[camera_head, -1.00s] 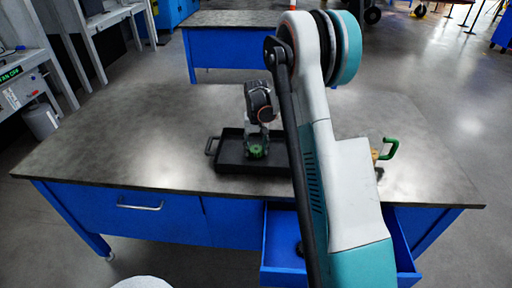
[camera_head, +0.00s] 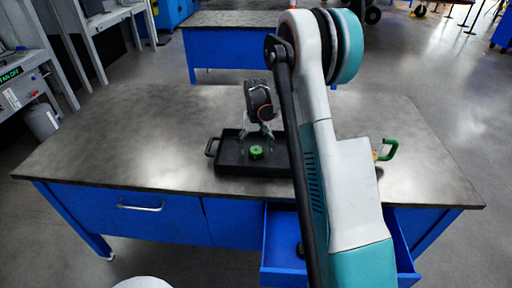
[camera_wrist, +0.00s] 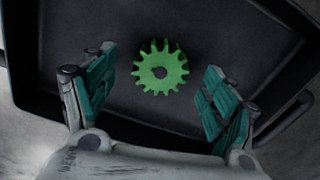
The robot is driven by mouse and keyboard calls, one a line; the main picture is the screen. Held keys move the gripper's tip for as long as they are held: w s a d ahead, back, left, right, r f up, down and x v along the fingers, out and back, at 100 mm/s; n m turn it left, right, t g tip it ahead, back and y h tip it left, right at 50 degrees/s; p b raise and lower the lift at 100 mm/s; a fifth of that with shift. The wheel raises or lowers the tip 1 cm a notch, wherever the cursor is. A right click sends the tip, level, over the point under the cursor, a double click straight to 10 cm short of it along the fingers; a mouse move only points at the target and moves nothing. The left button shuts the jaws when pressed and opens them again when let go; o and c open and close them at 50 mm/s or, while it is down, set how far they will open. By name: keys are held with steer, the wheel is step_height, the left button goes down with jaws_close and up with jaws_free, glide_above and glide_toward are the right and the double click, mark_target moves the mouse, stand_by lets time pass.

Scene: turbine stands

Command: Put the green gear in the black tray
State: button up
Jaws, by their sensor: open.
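The green gear (camera_head: 256,152) lies flat inside the black tray (camera_head: 229,165) on the workbench. In the wrist view the gear (camera_wrist: 160,68) rests on the tray floor (camera_wrist: 215,35), clear of the walls. My gripper (camera_head: 257,142) is above the gear, over the tray. In the wrist view my gripper (camera_wrist: 155,85) is open, with one teal-padded finger on each side of the gear and a gap to both. Nothing is held. My arm hides the tray's right end in the head view.
The tray stands on the dark workbench top (camera_head: 120,150). A green-handled object (camera_head: 388,149) is to the right, partly behind my arm. A blue drawer (camera_head: 280,240) is open below the bench front. The bench left of the tray is clear.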

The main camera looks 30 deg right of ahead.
mark_target(256, 149)
steer(key=shift+r+p, duration=1.4)
steer(key=shift+r, duration=1.65)
